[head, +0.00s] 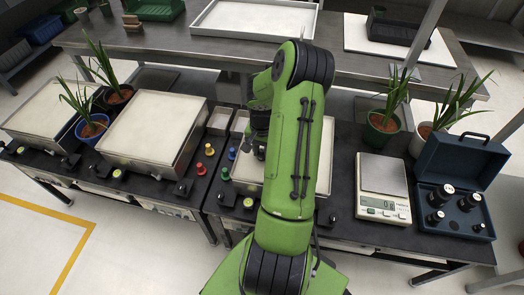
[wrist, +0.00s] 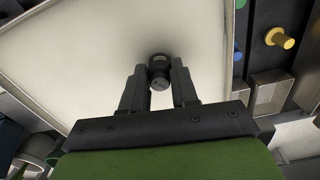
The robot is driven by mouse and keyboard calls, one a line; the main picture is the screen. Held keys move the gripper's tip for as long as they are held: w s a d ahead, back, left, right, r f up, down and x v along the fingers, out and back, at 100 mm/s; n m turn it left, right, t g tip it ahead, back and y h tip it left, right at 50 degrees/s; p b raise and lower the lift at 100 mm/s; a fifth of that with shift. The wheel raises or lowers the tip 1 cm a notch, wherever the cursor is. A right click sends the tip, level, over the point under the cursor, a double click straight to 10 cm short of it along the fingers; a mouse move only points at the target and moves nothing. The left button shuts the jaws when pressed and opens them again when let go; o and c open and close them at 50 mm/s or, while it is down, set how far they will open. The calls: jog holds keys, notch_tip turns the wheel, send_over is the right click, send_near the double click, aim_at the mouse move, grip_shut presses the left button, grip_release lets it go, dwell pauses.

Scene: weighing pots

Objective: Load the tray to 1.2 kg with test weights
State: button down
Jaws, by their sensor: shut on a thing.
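My gripper (wrist: 159,82) is shut on a dark cylindrical test weight (wrist: 158,66) in the wrist view. The weight is over a pale square tray (wrist: 90,45); I cannot tell whether it touches the surface. In the head view my gripper (head: 254,150) is over this tray (head: 246,172), which my green arm largely hides. More dark test weights (head: 437,217) stand in an open blue case (head: 455,162) at the right. A digital scale (head: 382,172) with an empty plate sits left of the case.
Two more pale trays (head: 150,128) (head: 47,108) stand at the left. Coloured pegs (head: 209,150) stand between the trays. Potted plants (head: 383,128) stand behind the scale, and others (head: 92,125) by the left trays. A back table (head: 350,68) holds a large white tray (head: 250,18).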

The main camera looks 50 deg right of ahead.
jog(key=shift+f, duration=0.15)
jog(key=c, duration=0.9)
grip_release()
jog(key=shift+o, duration=0.2)
